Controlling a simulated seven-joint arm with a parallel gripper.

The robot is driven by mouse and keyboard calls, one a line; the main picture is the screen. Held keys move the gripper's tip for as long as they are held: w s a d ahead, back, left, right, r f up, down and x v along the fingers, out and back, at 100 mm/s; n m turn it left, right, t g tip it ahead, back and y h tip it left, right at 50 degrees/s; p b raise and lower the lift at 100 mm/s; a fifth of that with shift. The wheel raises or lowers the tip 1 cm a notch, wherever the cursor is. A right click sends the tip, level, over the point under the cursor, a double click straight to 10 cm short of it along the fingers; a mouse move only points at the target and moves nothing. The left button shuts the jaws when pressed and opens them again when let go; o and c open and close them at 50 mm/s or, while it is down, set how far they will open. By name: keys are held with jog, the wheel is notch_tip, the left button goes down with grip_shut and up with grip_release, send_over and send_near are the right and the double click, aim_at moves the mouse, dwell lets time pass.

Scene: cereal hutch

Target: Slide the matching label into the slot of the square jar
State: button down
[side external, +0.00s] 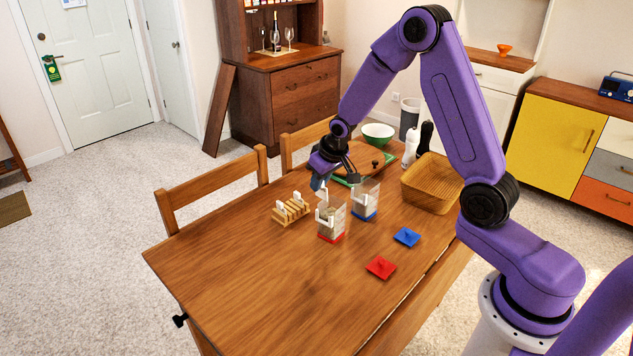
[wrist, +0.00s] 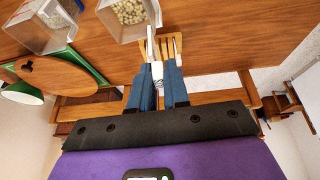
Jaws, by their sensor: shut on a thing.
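My gripper (side external: 319,185) is shut on a small white label (wrist: 157,71), held upright between its blue fingertips. Any print on the label is unreadable. A clear jar with a red base (side external: 331,237) stands nearest, with a white slot holder on its side and pale pieces inside. A clear jar with a blue base (side external: 369,215) stands just behind it to the right, also with a white holder. The rack (side external: 291,213) holds other white labels. In the wrist view, the rack (wrist: 175,47) lies beyond the fingertips.
A red lid (side external: 381,267) and a blue lid (side external: 407,237) lie on the table to the right. The table's near left is clear.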

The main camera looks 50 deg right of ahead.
jog(key=shift+s+d+r+n, duration=0.2)
jog(key=shift+s+r+n, duration=0.1)
jog(key=shift+r, duration=0.25)
jog(key=shift+s+a+r+y, duration=0.15)
jog(key=shift+s+r+y, duration=0.25)
jog(key=shift+s+r, duration=0.05)
jog(key=shift+f, duration=2.7)
jog(key=shift+f, duration=1.2)
dwell(0.4)
jog(key=c, duration=0.7)
grip_release()
jog(key=shift+r, duration=3)
